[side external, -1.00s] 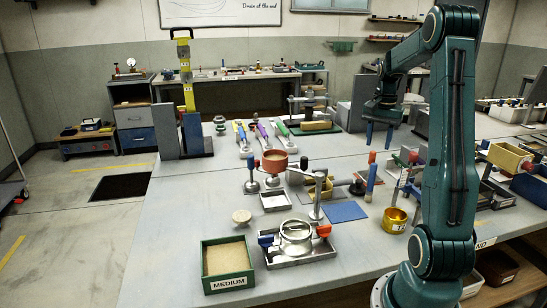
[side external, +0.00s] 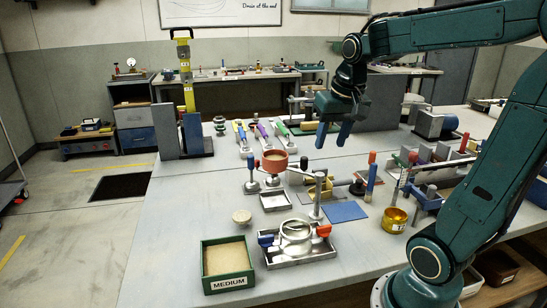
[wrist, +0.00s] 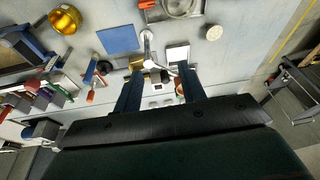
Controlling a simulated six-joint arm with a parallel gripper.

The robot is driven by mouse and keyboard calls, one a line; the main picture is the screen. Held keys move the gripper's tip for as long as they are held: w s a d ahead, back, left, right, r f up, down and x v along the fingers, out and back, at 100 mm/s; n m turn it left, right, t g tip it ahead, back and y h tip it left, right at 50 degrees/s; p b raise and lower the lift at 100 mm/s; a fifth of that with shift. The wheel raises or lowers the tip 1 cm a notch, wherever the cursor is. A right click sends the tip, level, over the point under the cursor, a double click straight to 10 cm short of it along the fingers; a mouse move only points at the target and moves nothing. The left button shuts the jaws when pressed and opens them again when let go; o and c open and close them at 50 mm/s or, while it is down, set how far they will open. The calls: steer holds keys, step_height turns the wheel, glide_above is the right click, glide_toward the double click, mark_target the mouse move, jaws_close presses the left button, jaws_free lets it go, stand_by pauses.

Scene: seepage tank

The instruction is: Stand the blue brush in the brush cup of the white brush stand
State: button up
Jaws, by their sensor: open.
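My gripper (side external: 332,135) is open and empty, above the table behind the middle group of tools; its two blue fingers also show in the wrist view (wrist: 159,78). A blue-handled tool (side external: 240,132) lies sloping on a pale rest at the back left, beside purple and green ones; it may be the blue brush, but its bristles are too small to make out. An upright blue piece with a red top (side external: 371,181) stands right of the middle and also shows in the wrist view (wrist: 90,75). I cannot tell which thing is the white brush stand or its cup.
A red round pan (side external: 275,162) on a stand, a blue mat (side external: 346,211), a brass cup (side external: 395,220), a metal ring fixture (side external: 296,240) and a green box labelled MEDIUM (side external: 226,260) crowd the front. Blue-grey upright plates (side external: 193,135) stand at the back left. The left table edge is clear.

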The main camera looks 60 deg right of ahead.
steer(key=s+a+f+n+t, duration=0.1)
steer(key=s+a+n, duration=0.3)
steer(key=a, duration=0.3)
steer(key=s+a+n+t+y, duration=0.1)
steer(key=s+a+n, duration=0.3)
steer(key=a, duration=0.2)
steer(key=shift+a+f+t+y, duration=0.3)
steer(key=shift+a+f+t, duration=0.05)
steer(key=shift+a+t, duration=0.05)
steer(key=shift+o, duration=0.5)
steer(key=shift+w+d, duration=0.1)
steer(key=shift+w, duration=0.05)
